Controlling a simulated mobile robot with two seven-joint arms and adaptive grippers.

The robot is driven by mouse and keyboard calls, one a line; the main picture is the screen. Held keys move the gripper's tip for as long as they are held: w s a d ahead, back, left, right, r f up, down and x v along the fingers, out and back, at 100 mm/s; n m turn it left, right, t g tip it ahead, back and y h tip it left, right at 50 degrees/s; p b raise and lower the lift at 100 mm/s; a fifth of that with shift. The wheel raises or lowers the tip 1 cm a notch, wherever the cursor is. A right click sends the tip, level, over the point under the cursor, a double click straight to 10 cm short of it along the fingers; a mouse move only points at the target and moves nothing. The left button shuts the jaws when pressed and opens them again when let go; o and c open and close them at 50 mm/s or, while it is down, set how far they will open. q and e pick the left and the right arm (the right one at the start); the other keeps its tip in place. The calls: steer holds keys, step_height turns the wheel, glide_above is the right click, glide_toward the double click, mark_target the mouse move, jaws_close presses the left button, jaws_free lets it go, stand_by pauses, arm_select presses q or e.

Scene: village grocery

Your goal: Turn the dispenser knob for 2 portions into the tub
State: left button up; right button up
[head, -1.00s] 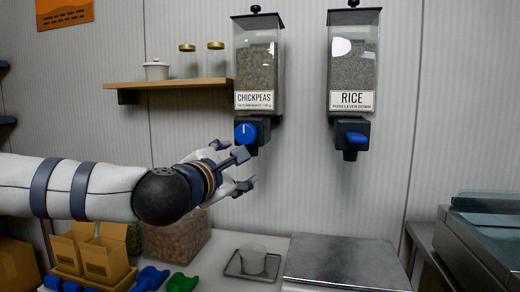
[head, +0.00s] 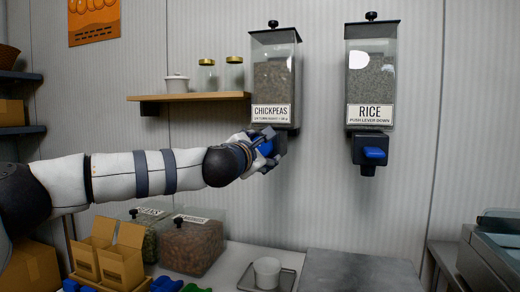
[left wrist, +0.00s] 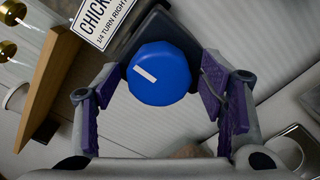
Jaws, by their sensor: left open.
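The chickpea dispenser (head: 274,80) hangs on the wall, and its label shows in both views. Its round blue knob (left wrist: 160,75) with a white mark sits in the left wrist view between the spread fingers of my left gripper (left wrist: 160,95). I see gaps on both sides of the knob, so the fingers do not appear to touch it. In the head view my left gripper (head: 270,150) largely covers the knob. The small white tub (head: 267,271) stands on a metal tray (head: 246,283) below the dispenser. My right gripper is out of view.
The rice dispenser (head: 371,75) with a blue lever hangs to the right. A wooden shelf (head: 190,97) holds jars at the left. Bulk bins (head: 192,248) and cardboard boxes (head: 120,262) stand on the counter. A metal plate (head: 360,270) lies right of the tray.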

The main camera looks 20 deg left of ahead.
arm_select(q)
steer(key=shift+r, duration=0.1)
steer(key=c, duration=1.2)
steer(key=shift+o, duration=0.2)
steer(key=shift+s, duration=0.1)
steer(key=m, duration=0.3)
steer(key=shift+r+m, duration=0.1)
steer(key=shift+m, duration=0.3)
steer(key=m, duration=0.5)
steer(key=shift+m, duration=0.3)
steer(key=m, duration=0.4)
steer(key=shift+m, duration=2.2)
